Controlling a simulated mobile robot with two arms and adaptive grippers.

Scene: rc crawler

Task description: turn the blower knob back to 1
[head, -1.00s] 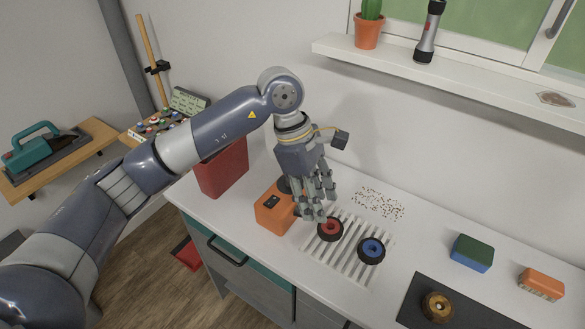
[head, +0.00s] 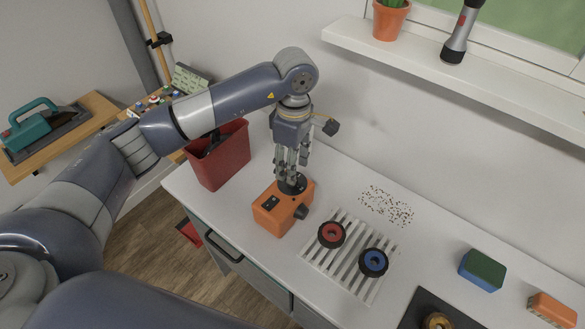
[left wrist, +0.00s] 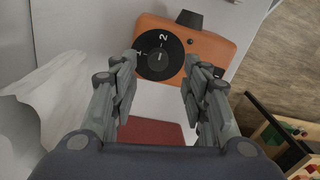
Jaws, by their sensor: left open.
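The orange blower (head: 269,217) stands on the white counter with a black round dial and knob (head: 293,188) on top. In the left wrist view the black dial (left wrist: 158,68) shows white marks "2" and "1", and the blower's orange top (left wrist: 217,50) is around it. My left gripper (head: 291,178) points down over the knob. In the left wrist view the open fingers (left wrist: 161,65) are on either side of the dial; I cannot tell whether they touch it. My right gripper is not in view.
A red bin (head: 222,163) stands left of the blower. Right of it, a red-centred wheel (head: 331,244) and a blue-centred wheel (head: 373,275) lie on a slotted white grate (head: 325,261). Brown specks (head: 385,206) lie behind the grate. A shelf (head: 430,82) is above.

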